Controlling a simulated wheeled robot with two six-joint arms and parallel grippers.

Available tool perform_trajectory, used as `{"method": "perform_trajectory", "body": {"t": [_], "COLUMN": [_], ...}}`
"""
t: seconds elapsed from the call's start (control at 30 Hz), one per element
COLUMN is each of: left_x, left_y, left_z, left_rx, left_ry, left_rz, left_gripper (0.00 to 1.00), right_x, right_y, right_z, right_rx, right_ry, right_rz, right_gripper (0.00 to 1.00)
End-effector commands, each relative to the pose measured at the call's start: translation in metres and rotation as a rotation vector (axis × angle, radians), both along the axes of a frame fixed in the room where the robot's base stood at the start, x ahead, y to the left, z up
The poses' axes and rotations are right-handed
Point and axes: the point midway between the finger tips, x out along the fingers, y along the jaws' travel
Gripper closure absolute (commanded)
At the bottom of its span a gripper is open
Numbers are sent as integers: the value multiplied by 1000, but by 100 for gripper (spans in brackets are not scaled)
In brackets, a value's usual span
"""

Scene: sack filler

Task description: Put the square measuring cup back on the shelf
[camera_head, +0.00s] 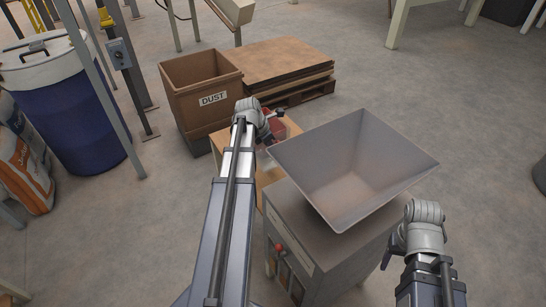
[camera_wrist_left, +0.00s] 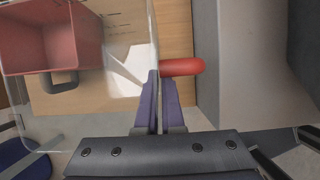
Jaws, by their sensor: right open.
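A red square cup (camera_wrist_left: 52,40) with a dark grey handle shows at the upper left of the left wrist view. Clear walls with faint graduation marks (camera_wrist_left: 118,35) stand around or in front of it; I cannot tell which. My left gripper (camera_wrist_left: 160,74) has its fingers close together at the right edge of the clear wall, beside a red rod-like handle (camera_wrist_left: 182,67). I cannot tell whether they pinch anything. In the head view the left gripper (camera_head: 268,137) is beside a red thing (camera_head: 274,124), partly hidden. My right gripper (camera_head: 388,262) is open and apart from the cup.
A wooden surface (camera_head: 223,147) adjoins the grey machine with a square metal hopper (camera_head: 352,175). A cardboard DUST box (camera_head: 205,88) and stacked boards (camera_head: 285,60) stand behind. A blue drum (camera_head: 75,120) and sacks (camera_head: 22,165) are at left. Open floor lies to the right.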

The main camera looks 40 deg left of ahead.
Motion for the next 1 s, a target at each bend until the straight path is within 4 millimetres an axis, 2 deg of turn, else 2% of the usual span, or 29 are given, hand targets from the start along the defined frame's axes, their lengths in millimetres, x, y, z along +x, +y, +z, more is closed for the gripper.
{"method": "perform_trajectory", "body": {"t": [0.4, 0.67, 1.0], "left_x": [0, 0, 0], "left_y": [0, 0, 0], "left_z": [-59, -62, -98], "left_rx": [0, 0, 0], "left_ry": [0, 0, 0], "left_rz": [0, 0, 0], "left_gripper": [100, 100, 100], "right_x": [0, 0, 0], "right_y": [0, 0, 0], "right_z": [-59, -62, -98], "right_rx": [0, 0, 0], "right_ry": [0, 0, 0], "right_rz": [1, 1, 1], "right_gripper": [37, 37, 37]}}
